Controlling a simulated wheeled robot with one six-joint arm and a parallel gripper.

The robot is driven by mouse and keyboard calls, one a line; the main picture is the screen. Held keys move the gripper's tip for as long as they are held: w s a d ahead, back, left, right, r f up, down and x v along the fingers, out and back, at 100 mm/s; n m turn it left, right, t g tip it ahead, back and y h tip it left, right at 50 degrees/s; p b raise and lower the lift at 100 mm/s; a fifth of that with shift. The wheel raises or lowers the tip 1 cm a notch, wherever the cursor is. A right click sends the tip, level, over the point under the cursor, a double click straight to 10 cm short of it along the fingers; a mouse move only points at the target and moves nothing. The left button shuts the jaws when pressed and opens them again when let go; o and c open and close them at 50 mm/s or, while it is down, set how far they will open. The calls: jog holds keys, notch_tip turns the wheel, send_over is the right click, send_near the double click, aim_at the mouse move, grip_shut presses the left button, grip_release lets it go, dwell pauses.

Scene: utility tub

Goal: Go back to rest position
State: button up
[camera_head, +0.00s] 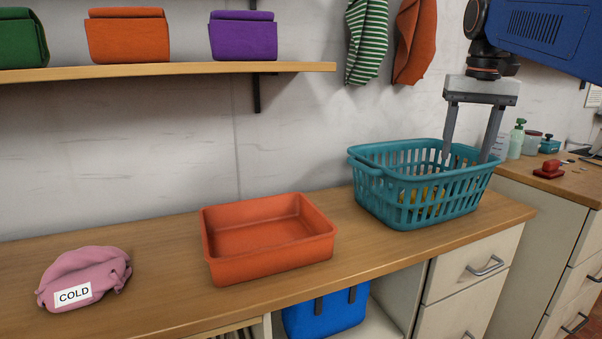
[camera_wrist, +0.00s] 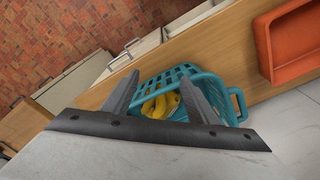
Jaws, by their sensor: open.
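My gripper (camera_head: 468,160) points down at the teal laundry basket (camera_head: 377,207) on the right of the wooden counter. Its two fingers are spread apart, with their tips at or just inside the basket's rim. In the wrist view, my gripper (camera_wrist: 165,88) is open over the basket (camera_wrist: 231,112). A yellow thing (camera_wrist: 162,105) lies inside the basket, below and between the fingers. In the head view it shows only through the slats. Nothing is seen held between the fingers.
An empty orange tub (camera_head: 268,262) stands mid-counter. A pink bundle labelled COLD (camera_head: 95,270) lies at left. A wall shelf (camera_head: 170,70) bears folded bundles. Striped green (camera_head: 366,40) and rust cloths (camera_head: 414,40) hang near my arm. Bottles and a red object (camera_head: 549,169) stand on the right counter.

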jog(key=s+a+f+n+t, duration=0.1)
jog(key=s+a+f, duration=0.2)
jog(key=s+f, duration=0.8)
jog(key=s+a+f+n+t, duration=0.2)
jog(key=s+f, duration=1)
jog(key=f, duration=0.8)
jog(key=shift+a+f+t, duration=0.2)
jog(key=shift+a+t, duration=0.1)
jog(key=shift+a, duration=0.35)
jog(key=shift+s, duration=0.1)
